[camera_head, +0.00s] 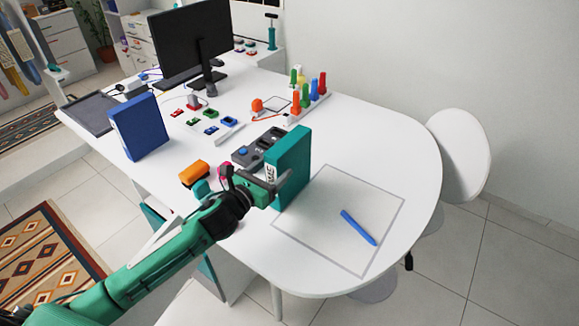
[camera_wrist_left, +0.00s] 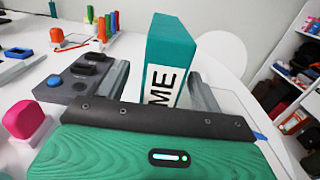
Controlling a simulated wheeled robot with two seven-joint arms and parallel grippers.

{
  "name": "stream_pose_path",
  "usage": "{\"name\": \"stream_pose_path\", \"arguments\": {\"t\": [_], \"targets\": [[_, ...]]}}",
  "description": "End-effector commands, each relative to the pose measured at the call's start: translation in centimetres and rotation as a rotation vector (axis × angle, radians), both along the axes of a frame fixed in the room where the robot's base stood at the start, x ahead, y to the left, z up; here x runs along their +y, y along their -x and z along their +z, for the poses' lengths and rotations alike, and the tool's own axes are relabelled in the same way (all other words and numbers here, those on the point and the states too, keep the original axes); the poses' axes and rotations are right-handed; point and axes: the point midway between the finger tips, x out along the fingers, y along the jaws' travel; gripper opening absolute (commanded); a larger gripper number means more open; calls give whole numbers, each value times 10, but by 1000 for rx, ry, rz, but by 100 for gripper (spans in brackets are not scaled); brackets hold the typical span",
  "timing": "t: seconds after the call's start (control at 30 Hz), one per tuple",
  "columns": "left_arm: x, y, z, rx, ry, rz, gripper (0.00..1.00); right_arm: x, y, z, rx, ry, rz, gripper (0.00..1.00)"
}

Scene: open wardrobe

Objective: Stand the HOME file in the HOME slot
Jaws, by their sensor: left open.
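The teal file (camera_head: 292,160) stands upright on the white table, at the left edge of a thin grey outline. In the left wrist view the file (camera_wrist_left: 173,42) has a white label ending in "ME"; the rest of the word is hidden. My left gripper (camera_head: 276,186) is open at the file's label side. In the left wrist view one finger is on each side of the file, and the jaws are not closed on it. I cannot make out a slot marked HOME. My right gripper is not in view.
A blue file (camera_head: 140,127) stands at the table's left. A grey device with a blue button (camera_head: 243,153) sits close behind the teal file. An orange block (camera_head: 194,173) is near my wrist. A blue pen (camera_head: 358,227) lies inside the outline, which is otherwise mostly clear.

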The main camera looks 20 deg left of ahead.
Motion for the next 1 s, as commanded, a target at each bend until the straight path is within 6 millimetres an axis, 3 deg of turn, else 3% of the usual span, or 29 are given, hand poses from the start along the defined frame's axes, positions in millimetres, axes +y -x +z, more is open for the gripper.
{"name": "stream_pose_path", "arguments": {"t": [0.33,0.67,0.77,1.0], "targets": [[-17,-39,4,0,3,1,66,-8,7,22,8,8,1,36],[-19,-45,1,0,1,0,66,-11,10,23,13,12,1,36],[-19,-45,1,0,1,0,51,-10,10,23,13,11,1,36],[-19,-45,1,0,1,0,4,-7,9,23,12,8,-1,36]]}}
